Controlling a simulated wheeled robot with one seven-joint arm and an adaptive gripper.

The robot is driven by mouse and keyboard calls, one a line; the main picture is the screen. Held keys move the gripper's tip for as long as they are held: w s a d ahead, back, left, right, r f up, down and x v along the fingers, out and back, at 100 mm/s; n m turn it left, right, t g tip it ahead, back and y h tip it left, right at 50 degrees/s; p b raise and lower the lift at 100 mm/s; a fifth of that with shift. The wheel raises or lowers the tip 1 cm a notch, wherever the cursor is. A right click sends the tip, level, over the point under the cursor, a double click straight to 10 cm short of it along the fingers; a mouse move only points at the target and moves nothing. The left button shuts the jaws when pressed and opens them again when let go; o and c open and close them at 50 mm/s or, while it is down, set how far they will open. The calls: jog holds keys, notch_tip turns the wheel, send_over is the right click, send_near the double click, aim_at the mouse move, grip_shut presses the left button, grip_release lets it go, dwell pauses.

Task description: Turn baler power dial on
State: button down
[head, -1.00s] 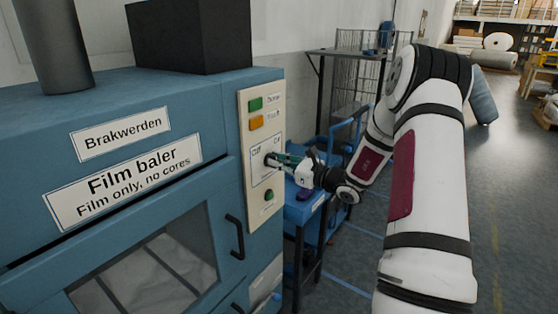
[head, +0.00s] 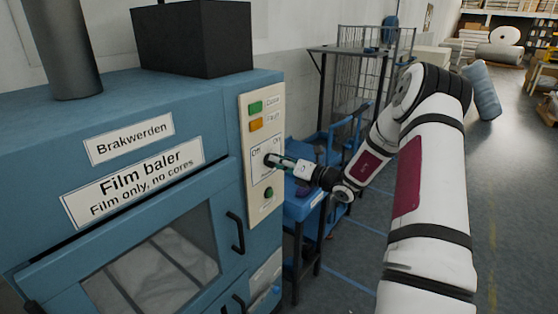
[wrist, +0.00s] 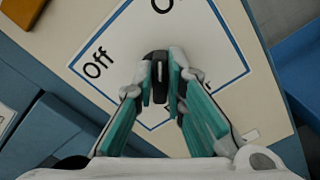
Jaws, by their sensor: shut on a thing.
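The baler power dial (wrist: 158,62) is a black knob with a pale mark on a white, blue-edged plate. In the wrist view it sits between my teal fingertips, which are shut on it. My gripper (head: 277,160) reaches the dial from the right in the head view and hides most of it. The plate reads "Off" (wrist: 97,65), and a second label beginning with "O" (wrist: 165,5) is cut off at the top. The pale mark runs upright in the wrist view, roughly toward that second label. The blue film baler (head: 215,120) carries the cream control panel (head: 250,190).
A black door handle (head: 236,232) projects left of the panel. A blue cart (head: 305,207) stands behind my gripper. Floor on the right is open.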

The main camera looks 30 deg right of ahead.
jog(key=shift+f+m, duration=0.15)
jog(key=shift+m, duration=0.45)
jog(key=c, duration=1.6)
grip_release()
jog(key=shift+c, duration=0.2)
jog(key=v, duration=1.2)
